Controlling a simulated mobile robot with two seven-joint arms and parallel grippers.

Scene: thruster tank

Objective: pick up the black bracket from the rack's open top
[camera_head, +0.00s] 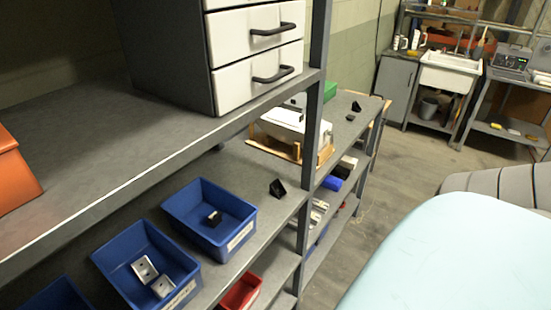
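A small black bracket (355,106) stands on the grey open top (345,130) of the rack's far section, right of the grey upright post. A small dark piece (350,117) lies just in front of it. A second black bracket (277,188) stands on the grey shelf left of the post, below the drawer unit. Another dark piece (213,218) lies in a blue bin. Neither of my grippers is in view.
Blue bins (235,240) line the near shelf, one with metal brackets. A white drawer unit (257,77) stands on the shelf above. A grey post (312,120) rises in front. A large pale blue rounded surface (460,260) fills the lower right. Floor (410,165) between is clear.

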